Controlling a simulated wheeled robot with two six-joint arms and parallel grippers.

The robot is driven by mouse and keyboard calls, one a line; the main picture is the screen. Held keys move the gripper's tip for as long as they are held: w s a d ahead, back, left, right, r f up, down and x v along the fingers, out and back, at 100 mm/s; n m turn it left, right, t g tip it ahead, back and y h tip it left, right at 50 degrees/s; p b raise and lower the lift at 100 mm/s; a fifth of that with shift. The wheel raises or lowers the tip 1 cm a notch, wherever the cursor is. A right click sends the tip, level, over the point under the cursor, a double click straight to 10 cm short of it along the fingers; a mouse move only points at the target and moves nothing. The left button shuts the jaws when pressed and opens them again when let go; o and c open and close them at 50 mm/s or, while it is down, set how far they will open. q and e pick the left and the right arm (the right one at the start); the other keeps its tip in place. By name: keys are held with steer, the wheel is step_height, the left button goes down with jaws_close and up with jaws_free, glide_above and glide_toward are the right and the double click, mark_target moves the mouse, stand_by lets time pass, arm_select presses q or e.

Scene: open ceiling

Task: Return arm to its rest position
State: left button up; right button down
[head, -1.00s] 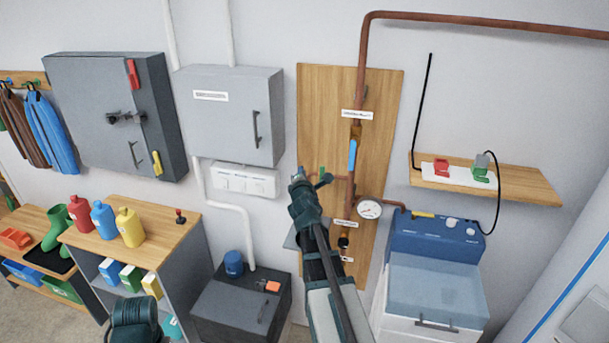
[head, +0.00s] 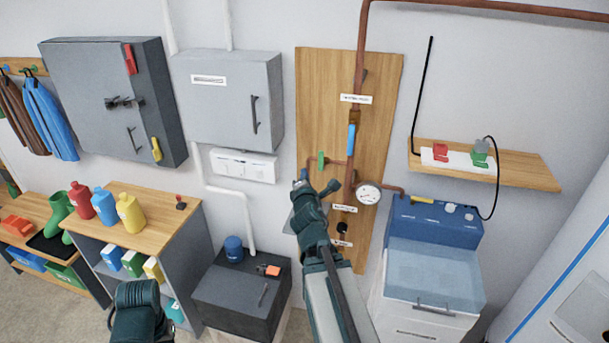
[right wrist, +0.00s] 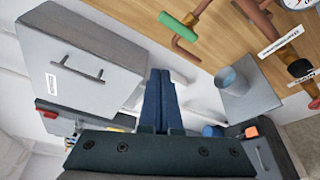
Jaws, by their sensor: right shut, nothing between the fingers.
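My right arm reaches up from the bottom of the head view. Its gripper (head: 304,178) is in front of the lower left part of the wooden pipe board (head: 312,100). In the right wrist view the two blue fingers (right wrist: 160,100) lie together with nothing between them. A green valve handle (right wrist: 178,25) on a copper pipe shows beyond them; in the head view this handle (head: 321,161) is just above and right of the gripper. Of my left arm only a dark green part (head: 140,315) shows at the bottom left; its gripper is not seen.
A grey wall cabinet (head: 228,105) hangs left of the board. A pressure gauge (head: 368,193), a blue-topped machine (head: 435,225), a dark low cabinet (head: 235,300) and a bottle shelf (head: 160,232) stand around.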

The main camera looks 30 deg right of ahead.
stand_by(0.3)
steer(key=s+a+f+m+g+y+b, duration=0.1)
steer(key=a+f+m+g+y+b, duration=0.2)
steer(key=a+f, duration=0.65)
steer(key=s+a+f+m+g+y+b, duration=0.15)
steer(key=a+f+m+g, duration=0.35)
steer(key=a+f, duration=0.5)
steer(key=s+a+f+m+g+y+b, duration=0.1)
steer(key=s+a+f+m+g, duration=0.1)
steer(key=s+a, duration=0.6)
steer(key=s+a+f+m+g+y+b, duration=0.2)
steer(key=s+a+f+m+g, duration=0.1)
steer(key=s+a, duration=0.5)
steer(key=a+f+g, duration=0.1)
steer(key=a+f, duration=0.1)
steer(key=a, duration=0.1)
steer(key=shift+a, duration=0.15)
